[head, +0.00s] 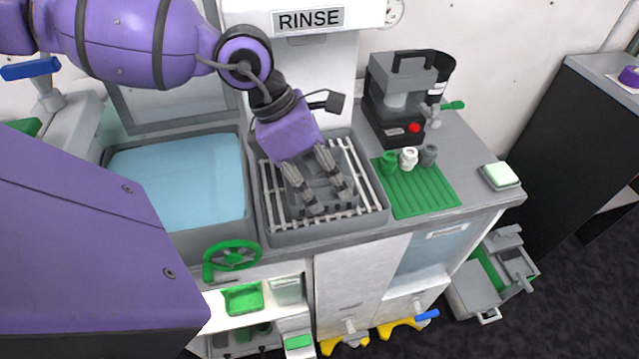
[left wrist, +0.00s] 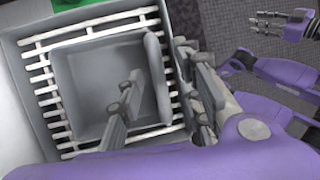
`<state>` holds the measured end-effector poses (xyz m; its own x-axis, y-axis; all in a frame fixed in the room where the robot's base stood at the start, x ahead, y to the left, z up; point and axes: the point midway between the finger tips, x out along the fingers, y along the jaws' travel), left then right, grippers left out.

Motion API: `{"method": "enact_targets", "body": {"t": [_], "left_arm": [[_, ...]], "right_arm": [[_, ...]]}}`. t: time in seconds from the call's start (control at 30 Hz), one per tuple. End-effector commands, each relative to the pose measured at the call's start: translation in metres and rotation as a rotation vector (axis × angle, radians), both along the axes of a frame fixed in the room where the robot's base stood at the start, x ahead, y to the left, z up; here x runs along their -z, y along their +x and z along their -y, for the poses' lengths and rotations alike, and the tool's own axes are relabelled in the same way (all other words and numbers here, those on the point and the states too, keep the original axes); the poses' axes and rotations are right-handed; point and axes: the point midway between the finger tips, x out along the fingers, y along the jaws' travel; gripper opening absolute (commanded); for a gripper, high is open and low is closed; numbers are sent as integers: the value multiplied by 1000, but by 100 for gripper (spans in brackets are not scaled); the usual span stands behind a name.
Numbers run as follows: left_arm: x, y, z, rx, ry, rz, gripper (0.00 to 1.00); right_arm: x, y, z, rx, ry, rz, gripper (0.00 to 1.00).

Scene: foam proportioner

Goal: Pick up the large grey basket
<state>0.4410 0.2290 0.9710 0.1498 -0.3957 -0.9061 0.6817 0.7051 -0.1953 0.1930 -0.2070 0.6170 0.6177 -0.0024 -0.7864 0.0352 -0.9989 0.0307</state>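The large grey basket (left wrist: 95,75) is a square open box on a white slatted rack in the left wrist view. In the head view the basket (head: 309,195) sits on the rack in the sink under the RINSE sign, partly covered by my left gripper (head: 322,192). My left gripper (left wrist: 162,85) is open and points down. One finger is inside the basket and the other is outside its right wall in the wrist view, with the wall between them. Contact with the wall is not clear. My right gripper (left wrist: 262,22) shows small at the upper right there, empty, its fingers apart.
A water-filled basin (head: 180,180) lies left of the rack (head: 355,165). On the right are a green mat (head: 425,195) with small cups, a coffee machine (head: 395,95) and a sponge (head: 500,175).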

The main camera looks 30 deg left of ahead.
Motion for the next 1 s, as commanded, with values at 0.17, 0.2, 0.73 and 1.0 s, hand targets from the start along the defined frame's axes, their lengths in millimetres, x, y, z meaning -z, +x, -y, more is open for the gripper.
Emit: {"method": "enact_targets", "body": {"t": [0.17,0.2,0.73,1.0], "left_arm": [[1,0,0,0,-1,1,33],[0,0,0,0,-1,1,33],[0,0,0,0,-1,1,0],[-5,1,0,-1,-1,2,0]], "right_arm": [[-1,1,0,0,0,3,34],[-1,1,0,0,0,3,34],[4,-3,0,0,0,-7,34],[0,0,0,1,1,-1,34]]}}
